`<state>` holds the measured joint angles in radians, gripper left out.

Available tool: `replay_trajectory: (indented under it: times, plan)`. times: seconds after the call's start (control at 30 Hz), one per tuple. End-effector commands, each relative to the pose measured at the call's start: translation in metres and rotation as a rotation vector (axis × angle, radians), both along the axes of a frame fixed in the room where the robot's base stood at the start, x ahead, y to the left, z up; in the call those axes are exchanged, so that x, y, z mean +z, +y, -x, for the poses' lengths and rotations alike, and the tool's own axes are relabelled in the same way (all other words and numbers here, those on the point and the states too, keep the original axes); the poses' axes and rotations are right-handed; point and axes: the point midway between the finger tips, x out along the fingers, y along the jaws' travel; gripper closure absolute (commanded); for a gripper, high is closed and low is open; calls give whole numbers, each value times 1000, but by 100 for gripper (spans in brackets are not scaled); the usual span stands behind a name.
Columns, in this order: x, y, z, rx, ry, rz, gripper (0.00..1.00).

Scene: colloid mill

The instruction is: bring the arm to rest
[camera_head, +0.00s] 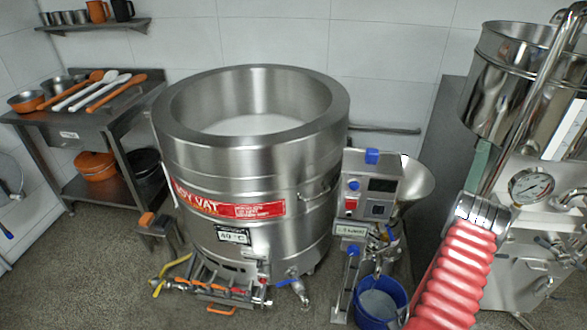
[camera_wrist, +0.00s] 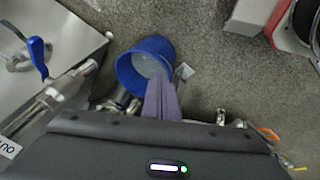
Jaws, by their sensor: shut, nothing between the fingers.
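My gripper (camera_wrist: 161,85) shows in the wrist view as narrow grey-purple fingers, closed together with nothing between them. They extend from the dark wrist housing at the bottom edge, and their tips overlap the blue bucket (camera_wrist: 138,63) in the picture. I cannot tell how far apart they are in depth. The bucket also shows in the head view (camera_head: 394,301), on the floor below the mill's side, with pale contents. My gripper is not clearly seen in the head view.
A large steel vat (camera_head: 245,160) stands in the middle. A control box (camera_head: 370,185) and funnel (camera_head: 411,178) stand beside it. A utensil table (camera_head: 75,118) is at left. Bare floor lies front left.

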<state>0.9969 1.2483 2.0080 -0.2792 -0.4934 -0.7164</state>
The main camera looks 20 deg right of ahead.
Motion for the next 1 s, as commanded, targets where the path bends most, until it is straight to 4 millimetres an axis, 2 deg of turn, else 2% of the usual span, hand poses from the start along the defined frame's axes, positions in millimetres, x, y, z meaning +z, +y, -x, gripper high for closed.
replay_trajectory:
  times: [0.03,0.47,1.0]
  plan:
    - [13,0,-4,-15,14,-15,100]
    - [111,27,-21,-173,148,-144,100]
    - [243,88,-38,-314,252,-219,100]
